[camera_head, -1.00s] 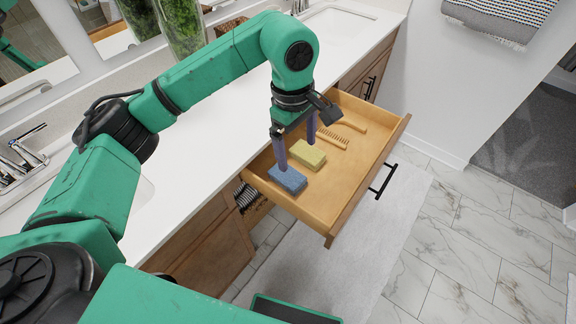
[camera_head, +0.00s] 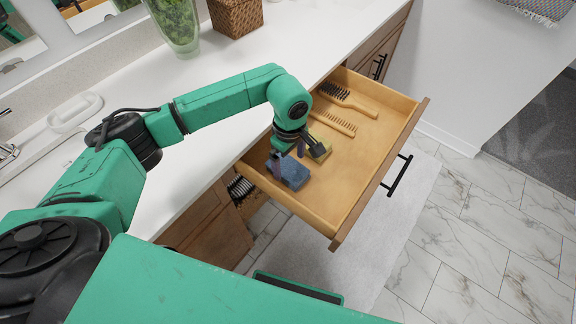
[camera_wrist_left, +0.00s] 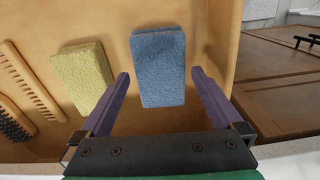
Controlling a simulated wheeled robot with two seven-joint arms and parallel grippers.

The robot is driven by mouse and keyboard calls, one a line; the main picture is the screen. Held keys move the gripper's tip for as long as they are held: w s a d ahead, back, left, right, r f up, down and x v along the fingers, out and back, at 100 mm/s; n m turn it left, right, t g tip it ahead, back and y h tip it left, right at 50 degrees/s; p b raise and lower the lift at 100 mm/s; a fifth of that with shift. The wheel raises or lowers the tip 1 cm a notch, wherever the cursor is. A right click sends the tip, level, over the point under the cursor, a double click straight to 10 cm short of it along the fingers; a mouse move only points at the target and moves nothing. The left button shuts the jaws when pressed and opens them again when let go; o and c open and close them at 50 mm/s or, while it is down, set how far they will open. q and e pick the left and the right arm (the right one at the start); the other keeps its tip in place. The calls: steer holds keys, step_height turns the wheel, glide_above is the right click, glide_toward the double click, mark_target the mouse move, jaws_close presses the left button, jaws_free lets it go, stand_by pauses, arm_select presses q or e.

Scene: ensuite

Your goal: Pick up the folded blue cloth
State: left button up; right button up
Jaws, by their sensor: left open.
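My left gripper (camera_head: 288,158) is open and empty, reaching down into the drawer at the cloth. In the wrist view its purple fingers (camera_wrist_left: 162,82) stand on either side of the cloth's near end, with gaps. The gripper hides part of the cloth in the head view. My right gripper is not in view.
A yellow sponge-like block (camera_head: 321,149) lies beside the cloth. A wooden comb (camera_head: 335,123) and a brush (camera_head: 348,98) lie farther back in the open wooden drawer (camera_head: 345,208). The drawer walls stand close to the cloth. The white counter (camera_head: 190,170) runs alongside.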

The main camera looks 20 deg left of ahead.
mark_target(288, 170)
arm_select(q)
step_height(288, 170, down, 3)
steer(key=shift+r, duration=0.1)
steer(key=c, duration=1.1)
steer(key=shift+c, duration=0.2)
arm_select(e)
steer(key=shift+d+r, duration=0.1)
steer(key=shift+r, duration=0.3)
arm_select(q)
steer(key=shift+r, duration=0.15)
